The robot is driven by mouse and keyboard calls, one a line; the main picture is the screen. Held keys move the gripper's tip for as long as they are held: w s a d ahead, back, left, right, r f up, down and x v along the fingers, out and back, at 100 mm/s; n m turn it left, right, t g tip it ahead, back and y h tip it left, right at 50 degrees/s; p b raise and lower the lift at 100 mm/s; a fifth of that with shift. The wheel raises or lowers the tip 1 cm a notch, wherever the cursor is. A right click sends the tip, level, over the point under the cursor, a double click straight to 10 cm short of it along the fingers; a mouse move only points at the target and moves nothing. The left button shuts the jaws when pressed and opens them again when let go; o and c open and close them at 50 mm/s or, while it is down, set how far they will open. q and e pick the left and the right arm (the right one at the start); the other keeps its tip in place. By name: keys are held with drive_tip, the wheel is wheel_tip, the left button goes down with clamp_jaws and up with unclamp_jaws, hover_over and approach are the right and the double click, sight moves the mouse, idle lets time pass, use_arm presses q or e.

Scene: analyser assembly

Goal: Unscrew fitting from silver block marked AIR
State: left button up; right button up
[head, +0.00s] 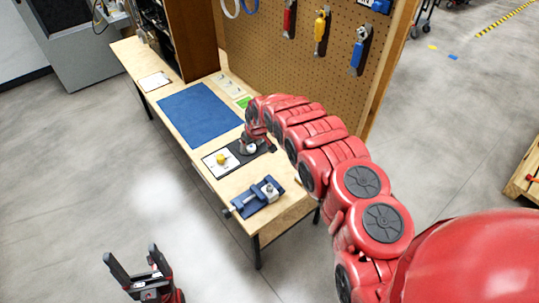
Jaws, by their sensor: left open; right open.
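A blue vise (246,202) sits at the near end of the workbench, with a small silver block (270,189) at its right end. The AIR marking and the fitting are too small to make out. My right gripper (258,147) is over the bench behind the vise, at a dark plate with a small round white part. It is open; its fingertips are partly lost against the dark plate, and I cannot tell whether it touches anything. My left gripper (131,252) is open and empty, low over the floor left of the bench.
The wooden workbench (225,187) also holds a white card with a yellow knob (221,158), a blue mat (200,113) and papers. A pegboard (287,60) with hanging tools stands behind it. The floor left of the bench is clear.

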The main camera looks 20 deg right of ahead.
drive_tip(key=s+d+r+g, duration=0.2)
drive_tip(key=s, duration=0.3)
drive_tip(key=s+d+r+g, duration=0.2)
drive_tip(key=s+r, duration=0.1)
drive_tip(key=s, duration=0.3)
approach(270, 186)
drive_tip(key=shift+h, duration=0.4)
drive_tip(key=f, duration=0.4)
drive_tip(key=a+f, duration=0.1)
drive_tip(key=f, duration=0.1)
drive_tip(key=shift+w+f, duration=0.2)
drive_tip(key=shift+s+f+b, duration=0.15)
drive_tip(key=shift+f+b, duration=0.2)
drive_tip(key=shift+f, duration=0.4)
drive_tip(key=shift+f+b, duration=0.65)
drive_tip(key=shift+f, duration=0.3)
drive_tip(key=shift+c, duration=0.3)
clamp_jaws()
drive_tip(key=n, duration=0.4)
drive_tip(key=shift+r, duration=0.1)
